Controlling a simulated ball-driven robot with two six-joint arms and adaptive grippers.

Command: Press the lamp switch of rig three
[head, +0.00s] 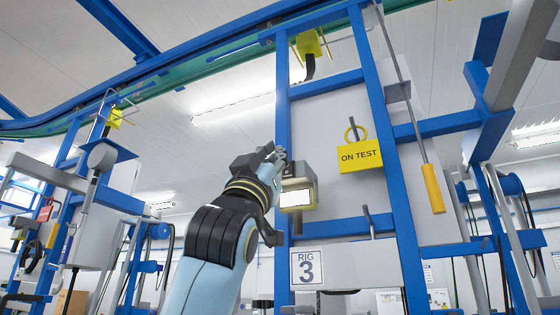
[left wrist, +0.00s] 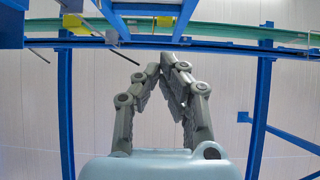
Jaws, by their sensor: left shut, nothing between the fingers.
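The rig three sign (head: 307,267) is a white plate with a large 3, low on the blue frame. Above it a yellow and cream box (head: 298,192) with a bright white front is fixed by the left blue post; it may be the lamp. I cannot make out a switch on it. My left gripper (head: 279,156) is shut and empty, raised at the box's upper left, and its hand overlaps the post. I cannot tell whether it touches. In the left wrist view its fingertips (left wrist: 168,62) meet against a pale wall and no switch shows. My right gripper is not in view.
A yellow ON TEST tag (head: 361,156) hangs on the panel right of the box. A rod with a yellow handle (head: 433,188) hangs further right. Blue posts (head: 384,150) and a blue overhead rail (head: 200,70) frame the rig. Another rig (head: 70,215) stands left.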

